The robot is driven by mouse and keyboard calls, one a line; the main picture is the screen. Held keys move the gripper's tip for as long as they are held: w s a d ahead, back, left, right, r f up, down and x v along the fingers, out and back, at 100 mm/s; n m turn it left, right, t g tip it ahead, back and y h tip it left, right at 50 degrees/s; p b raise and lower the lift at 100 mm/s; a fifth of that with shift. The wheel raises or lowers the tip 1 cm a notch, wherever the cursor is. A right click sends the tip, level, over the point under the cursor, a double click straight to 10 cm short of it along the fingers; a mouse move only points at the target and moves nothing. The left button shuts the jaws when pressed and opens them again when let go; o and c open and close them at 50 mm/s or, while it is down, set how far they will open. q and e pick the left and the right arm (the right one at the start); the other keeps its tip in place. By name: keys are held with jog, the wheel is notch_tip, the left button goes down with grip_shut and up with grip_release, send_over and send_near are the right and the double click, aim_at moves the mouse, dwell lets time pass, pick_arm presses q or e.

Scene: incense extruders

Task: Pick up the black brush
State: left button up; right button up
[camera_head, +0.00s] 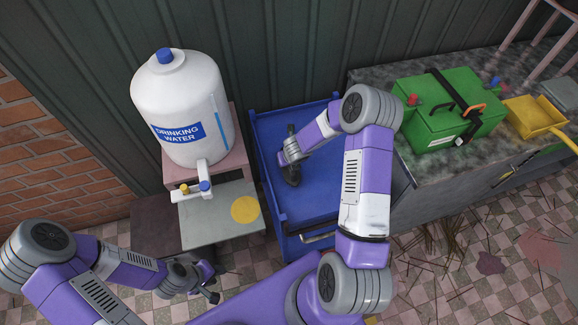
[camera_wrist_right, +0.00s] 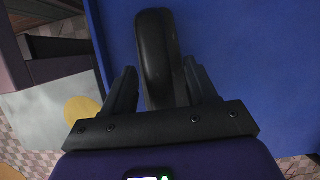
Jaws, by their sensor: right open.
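The black brush (camera_wrist_right: 158,50) lies on the blue surface in the right wrist view, its long rounded body pointing away from me. My right gripper (camera_wrist_right: 163,82) is open, with one finger on each side of the brush's near part. A narrow gap shows at the right finger; I cannot tell whether either finger touches. The brush's near end is hidden behind the gripper's body. In the head view the right gripper is over the blue cart, and a dark upright shape there blends with it. My left gripper (camera_head: 208,288) is low at the left, away from the brush; its jaw opening is unclear.
The blue cart (camera_head: 325,195) has raised rims and a front handle. A white water jug (camera_head: 185,95) stands on a pink stand at left, beside a grey panel with a yellow disc (camera_head: 245,209). A green box (camera_head: 448,115) and yellow dustpan (camera_head: 530,115) sit on the right counter.

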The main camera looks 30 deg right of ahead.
grip_shut()
jog(key=shift+r, duration=0.15)
